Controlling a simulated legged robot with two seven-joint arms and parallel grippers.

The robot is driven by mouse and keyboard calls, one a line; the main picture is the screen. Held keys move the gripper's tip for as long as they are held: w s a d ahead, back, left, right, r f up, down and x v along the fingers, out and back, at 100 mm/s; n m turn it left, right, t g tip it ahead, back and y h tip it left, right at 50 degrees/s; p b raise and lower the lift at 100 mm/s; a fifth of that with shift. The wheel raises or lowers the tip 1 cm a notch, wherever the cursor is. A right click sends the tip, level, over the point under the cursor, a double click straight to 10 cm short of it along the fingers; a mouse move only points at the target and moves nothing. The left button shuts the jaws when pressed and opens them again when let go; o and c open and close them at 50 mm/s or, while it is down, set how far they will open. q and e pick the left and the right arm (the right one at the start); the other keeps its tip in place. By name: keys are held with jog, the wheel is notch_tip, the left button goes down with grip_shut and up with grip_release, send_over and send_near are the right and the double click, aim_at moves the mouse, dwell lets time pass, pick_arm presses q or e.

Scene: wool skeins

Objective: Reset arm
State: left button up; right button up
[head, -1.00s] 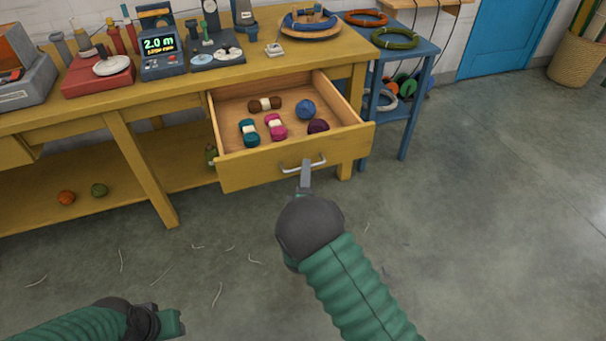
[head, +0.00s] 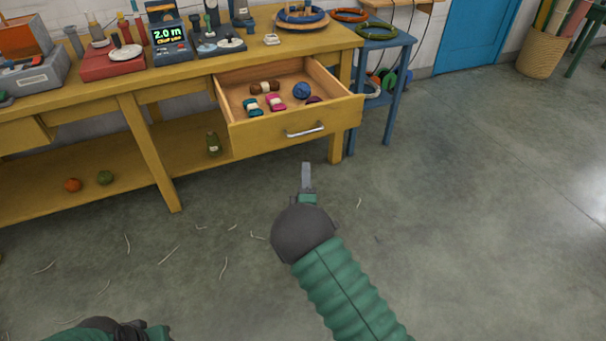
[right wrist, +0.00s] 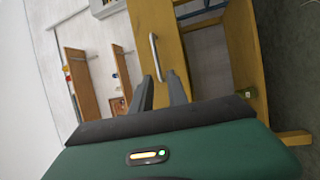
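My right gripper (head: 306,176) is in front of the open yellow drawer (head: 275,136), with clear floor between it and the drawer's metal handle (head: 305,130). In the right wrist view its two fingers (right wrist: 160,78) stand apart with nothing between them, and the handle (right wrist: 156,56) lies beyond the tips. My left gripper (head: 158,333) is low at the bottom left edge, mostly cut off, and its fingers cannot be made out.
The yellow bench (head: 110,83) carries tools and a display (head: 169,40). A blue side table (head: 390,85) stands right. Grey floor in front is open, with thread scraps.

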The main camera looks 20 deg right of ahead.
jog(key=s+a+f+m+g+y+p, duration=0.1)
jog(key=s+a+m+g+y, duration=0.2)
jog(key=s+m+g, duration=0.95)
jog(key=s+a+f+m+g+y+p, duration=0.15)
jog(key=s+g+y, duration=0.25)
jog(key=s, duration=1.7)
notch_tip(320, 180, up, 33)
jog(key=a+n+p, duration=0.1)
jog(key=p, duration=3.1)
jog(key=shift+w, duration=0.45)
jog(key=shift+r+t, duration=0.1)
jog(key=shift+t, duration=0.15)
